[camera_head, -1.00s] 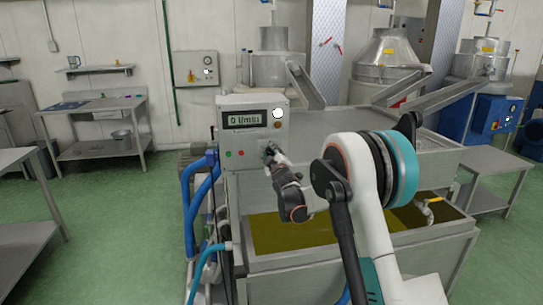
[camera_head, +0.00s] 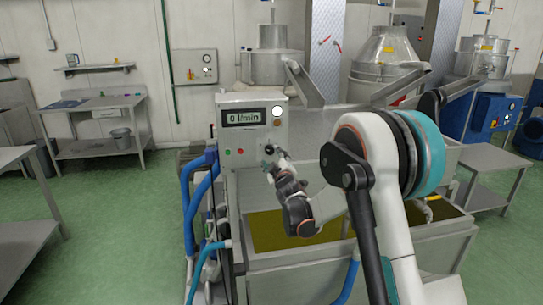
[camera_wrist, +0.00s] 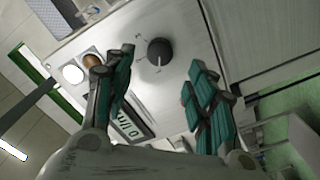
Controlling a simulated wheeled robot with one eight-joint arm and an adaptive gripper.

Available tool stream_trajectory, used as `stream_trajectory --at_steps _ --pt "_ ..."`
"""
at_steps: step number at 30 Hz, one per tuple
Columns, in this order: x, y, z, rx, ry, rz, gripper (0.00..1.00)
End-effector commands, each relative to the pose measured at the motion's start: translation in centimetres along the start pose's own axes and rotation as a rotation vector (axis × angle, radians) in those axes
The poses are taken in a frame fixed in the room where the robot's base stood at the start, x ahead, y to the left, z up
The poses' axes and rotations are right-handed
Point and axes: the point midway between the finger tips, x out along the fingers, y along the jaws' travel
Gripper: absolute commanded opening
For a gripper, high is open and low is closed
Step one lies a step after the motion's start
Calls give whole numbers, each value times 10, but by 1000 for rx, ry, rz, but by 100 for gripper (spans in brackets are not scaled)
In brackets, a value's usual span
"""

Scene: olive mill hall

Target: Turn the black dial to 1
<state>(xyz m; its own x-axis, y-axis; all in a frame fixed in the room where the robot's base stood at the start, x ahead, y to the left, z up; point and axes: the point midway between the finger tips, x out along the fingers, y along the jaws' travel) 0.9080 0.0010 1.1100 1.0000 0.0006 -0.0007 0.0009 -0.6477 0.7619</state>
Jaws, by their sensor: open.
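The black dial (camera_wrist: 159,51) sits on the pale face of the control box, with a white pointer line running toward the lower edge in the wrist view. Small marks are printed around it, too small to read surely. My gripper (camera_wrist: 161,58) is open, its two teal fingers on either side of the dial in this view, with visible gaps and no clear contact. In the head view the dial (camera_head: 268,149) shows at the tip of my gripper (camera_head: 275,156), partly covered. The display (camera_head: 243,118) reads 0 l/min and also shows in the wrist view (camera_wrist: 128,124).
The control box carries a white round lamp (camera_head: 277,112), an orange-brown button (camera_head: 277,123), and small red and green buttons. Blue pipes (camera_head: 199,190) run down its left side. A metal tank (camera_head: 340,262) with olive-coloured liquid lies below my arm.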

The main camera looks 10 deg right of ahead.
Motion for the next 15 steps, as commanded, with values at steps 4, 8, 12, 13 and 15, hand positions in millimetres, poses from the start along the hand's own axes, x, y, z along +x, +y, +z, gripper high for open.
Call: stream_trajectory --at_steps 4,8,12,13,15 --pt "-29 0 0 1 0 0 51" --pt "-45 0 0 1 0 0 51" --pt "-54 0 0 1 0 0 51" --pt "-55 0 0 1 0 0 51" --pt "-56 0 0 1 0 0 51"
